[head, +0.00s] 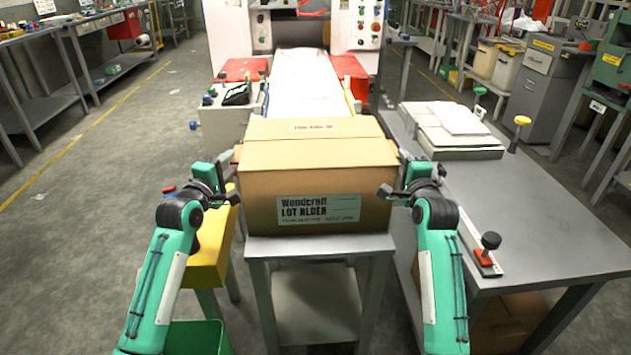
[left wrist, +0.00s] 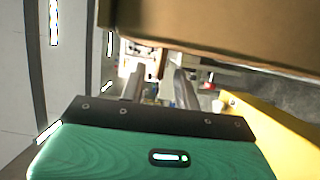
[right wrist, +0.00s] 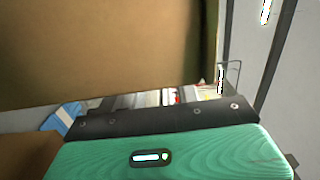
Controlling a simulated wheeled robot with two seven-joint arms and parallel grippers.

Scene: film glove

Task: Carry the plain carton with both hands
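The plain carton (head: 318,180) is a closed brown box with a printed front label. It sits upright on a grey stand (head: 318,248) in the middle of the head view. My left gripper (head: 232,158) is at the carton's left side. In the left wrist view its two fingers (left wrist: 160,84) are apart, with a small brown piece visible between them; I cannot tell whether they touch it. My right gripper (head: 407,157) is at the carton's right side. In the right wrist view the carton (right wrist: 110,50) fills the upper left, and the fingers are mostly hidden.
A grey table (head: 540,225) with papers (head: 458,118) and a black-knobbed clamp (head: 488,248) stands close on the right. A yellow stool (head: 212,250) and a green bin (head: 197,338) are at left. A machine with a white belt (head: 305,80) is behind the carton.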

